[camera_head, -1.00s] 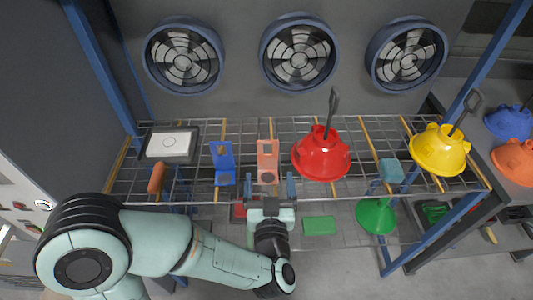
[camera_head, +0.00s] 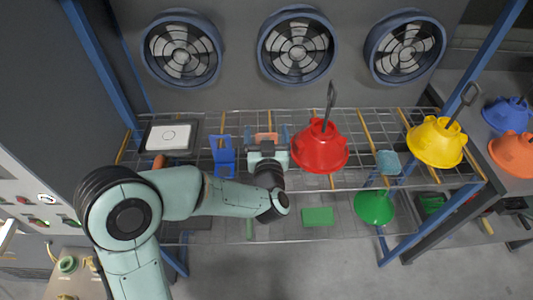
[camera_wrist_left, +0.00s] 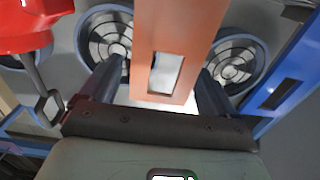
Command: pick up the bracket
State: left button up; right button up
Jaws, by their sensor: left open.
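An orange bracket (camera_head: 266,137) stands upright on the wire shelf, mostly hidden behind my left gripper (camera_head: 268,147) in the head view. In the left wrist view the orange bracket (camera_wrist_left: 178,30), a flat plate with a rectangular slot, lies between the two fingers of my left gripper (camera_wrist_left: 160,72). The fingers are open, one on each side; I cannot tell whether either touches it. A blue bracket (camera_head: 223,160) stands just left of it and also shows at the right of the left wrist view (camera_wrist_left: 290,75). My right gripper is not in view.
A red hood (camera_head: 320,150) stands close right of the gripper, with a yellow hood (camera_head: 435,147) farther right. A grey tray (camera_head: 170,138) is at the shelf's left. A green hood (camera_head: 374,207) and green block (camera_head: 318,216) are lower down. Three fans are on the back wall.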

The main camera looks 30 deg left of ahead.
pick_arm(q)
jog(key=shift+w+a, duration=0.25)
jog(key=shift+w, duration=0.1)
jog(key=shift+c, duration=0.3)
jog(key=c, duration=1.5)
grip_shut()
jog(key=shift+r, duration=0.15)
